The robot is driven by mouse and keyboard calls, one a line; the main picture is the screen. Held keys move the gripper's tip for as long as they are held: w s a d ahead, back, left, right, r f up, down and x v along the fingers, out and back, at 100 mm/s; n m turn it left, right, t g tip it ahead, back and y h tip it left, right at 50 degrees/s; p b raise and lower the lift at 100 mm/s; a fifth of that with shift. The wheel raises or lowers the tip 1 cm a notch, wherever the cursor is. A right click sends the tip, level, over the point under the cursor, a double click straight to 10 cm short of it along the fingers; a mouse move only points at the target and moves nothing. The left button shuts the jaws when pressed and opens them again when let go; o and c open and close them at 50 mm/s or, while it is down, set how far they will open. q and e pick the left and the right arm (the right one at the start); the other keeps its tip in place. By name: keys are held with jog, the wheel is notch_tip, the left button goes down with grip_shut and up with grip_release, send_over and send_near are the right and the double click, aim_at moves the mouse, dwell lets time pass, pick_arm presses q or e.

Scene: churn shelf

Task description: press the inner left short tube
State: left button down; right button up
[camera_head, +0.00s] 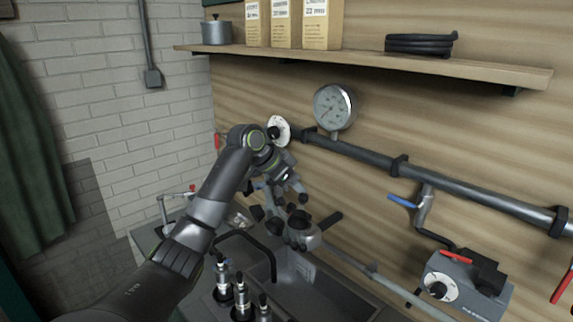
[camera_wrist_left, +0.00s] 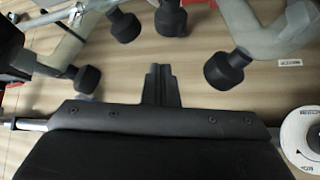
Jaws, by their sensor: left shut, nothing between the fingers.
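A metal claw piece (camera_head: 303,240) with several black-ended short tubes stands over the sink area in the head view. In the left wrist view, black tube ends show at the outer left (camera_wrist_left: 85,78), inner left (camera_wrist_left: 125,25), inner right (camera_wrist_left: 168,18) and outer right (camera_wrist_left: 225,70). My left gripper (camera_head: 293,188) is close above the claw. Its fingers (camera_wrist_left: 160,78) are shut and empty, pointing between the tube ends. I cannot tell whether they touch a tube. The arm and gripper crowd the tubes in the head view. My right gripper is not in view.
A pipe (camera_head: 455,193) with a pressure gauge (camera_head: 334,106) runs along the wooden wall. A blue-handled valve (camera_head: 404,201) and grey box (camera_head: 455,283) are at right. Upright metal cylinders (camera_head: 241,299) stand by the sink (camera_head: 325,300). A shelf (camera_head: 470,72) is above.

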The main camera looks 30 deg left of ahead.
pick_arm(q)
jog(key=shift+s+a+f+p, duration=0.15)
jog(key=shift+s+a+p, duration=0.2)
jog(key=shift+s+a, duration=0.25)
jog(key=shift+s+a+f+p, duration=0.15)
jog(key=shift+s+a+p, duration=0.2)
jog(key=shift+s+a, duration=0.2)
jog(key=shift+s+a+f, duration=0.1)
jog(key=shift+s+a, duration=0.05)
jog(key=shift+s, duration=0.15)
jog(key=shift+w+f, duration=0.1)
